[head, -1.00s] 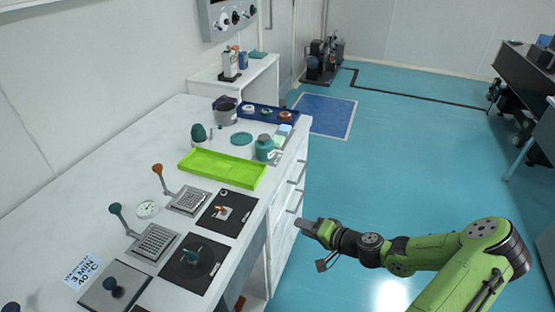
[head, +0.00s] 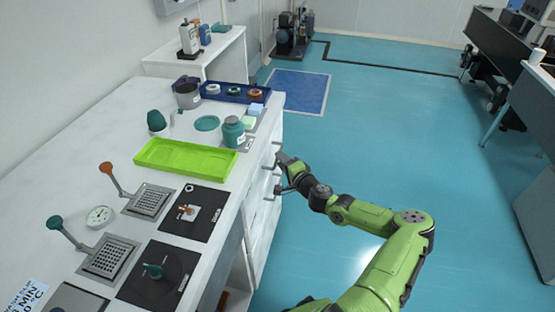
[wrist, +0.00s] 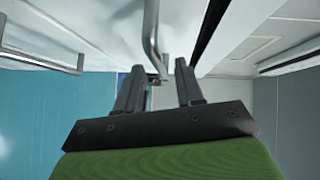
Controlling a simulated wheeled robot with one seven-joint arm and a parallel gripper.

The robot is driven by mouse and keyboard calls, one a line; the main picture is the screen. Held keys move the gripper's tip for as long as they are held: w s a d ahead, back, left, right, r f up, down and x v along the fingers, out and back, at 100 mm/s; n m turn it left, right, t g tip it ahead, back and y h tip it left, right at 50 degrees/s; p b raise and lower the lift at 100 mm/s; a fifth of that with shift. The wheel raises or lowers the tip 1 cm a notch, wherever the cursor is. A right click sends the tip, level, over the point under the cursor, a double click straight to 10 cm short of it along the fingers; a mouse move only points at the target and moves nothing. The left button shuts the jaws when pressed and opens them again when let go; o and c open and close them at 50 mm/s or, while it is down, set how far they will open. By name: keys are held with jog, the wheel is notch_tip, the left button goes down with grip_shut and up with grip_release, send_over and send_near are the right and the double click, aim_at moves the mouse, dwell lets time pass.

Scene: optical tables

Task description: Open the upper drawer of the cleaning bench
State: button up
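The white cleaning bench (head: 75,160) fills the left of the head view, with its drawer fronts (head: 262,208) on the right side. The drawers look closed. My gripper (head: 281,159) is at the upper part of this front, close to the bar handles (head: 271,190). In the wrist view my gripper (wrist: 160,82) has its two dark fingers apart. A grey bar handle (wrist: 151,35) runs down toward the gap between them. I cannot tell whether the fingers touch it. Another handle (wrist: 38,60) shows at the left.
On the bench stand a lime green tray (head: 185,158), a teal bottle (head: 233,133), a blue tray (head: 222,93) and black plates (head: 157,275). The blue floor (head: 400,120) to the right is clear. A dark table (head: 500,40) stands far right.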

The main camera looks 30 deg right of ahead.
jog(key=w, duration=0.3)
jog(key=shift+w+d+f, duration=0.1)
jog(key=shift+w+f, duration=0.2)
jog(key=shift+c, duration=0.2)
grip_shut()
